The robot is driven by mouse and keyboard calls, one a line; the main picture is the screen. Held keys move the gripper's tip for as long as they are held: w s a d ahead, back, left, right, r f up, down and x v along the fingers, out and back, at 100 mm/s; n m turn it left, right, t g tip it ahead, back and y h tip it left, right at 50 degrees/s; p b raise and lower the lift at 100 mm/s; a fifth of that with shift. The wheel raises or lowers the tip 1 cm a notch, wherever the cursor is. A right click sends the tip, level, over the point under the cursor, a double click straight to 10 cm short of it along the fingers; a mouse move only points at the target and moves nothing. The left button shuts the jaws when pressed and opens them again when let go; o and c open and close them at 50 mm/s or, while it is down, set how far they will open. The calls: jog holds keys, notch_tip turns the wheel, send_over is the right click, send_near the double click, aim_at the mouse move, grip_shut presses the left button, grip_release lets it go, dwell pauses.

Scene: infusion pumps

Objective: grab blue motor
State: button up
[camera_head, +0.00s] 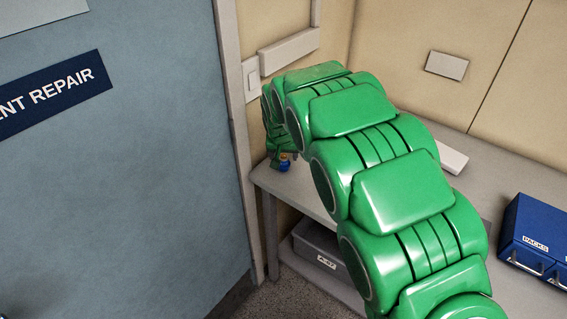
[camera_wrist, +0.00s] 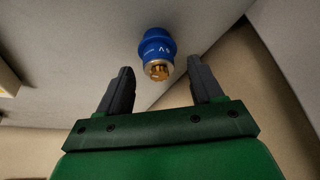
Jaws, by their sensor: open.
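The blue motor (camera_wrist: 157,45) is a small blue cylinder with white lettering and a brass-coloured end facing my gripper in the wrist view. It sits on the grey bench top. In the head view the motor (camera_head: 284,163) shows small near the bench's left end, beside my green arm. My gripper (camera_wrist: 161,76) is open, with its two dark fingers apart. The motor appears between and just beyond the fingertips, with no visible contact. In the head view the fingers are mostly hidden behind my arm.
The grey bench (camera_head: 505,172) runs along the beige wall. A blue drawer box (camera_head: 538,235) labelled "PACKS" stands at the right. A grey bin (camera_head: 318,243) sits on the lower shelf. A blue-grey door (camera_head: 120,150) stands left of the bench.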

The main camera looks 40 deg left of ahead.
aim_at(284, 155)
jog(key=shift+x, duration=1.55)
jog(key=shift+s, duration=0.1)
jog(key=c, duration=1)
jog(key=shift+r, duration=0.15)
notch_tip(284, 155, up, 3)
jog(key=shift+s+d+r, duration=0.1)
jog(key=shift+r, duration=0.1)
jog(key=shift+s+d+r, duration=2.3)
jog(key=shift+d+r, duration=0.05)
jog(key=shift+d, duration=0.2)
jog(key=shift+s+d+r, duration=2.3)
jog(key=shift+d+r, duration=0.05)
jog(key=shift+d, duration=0.2)
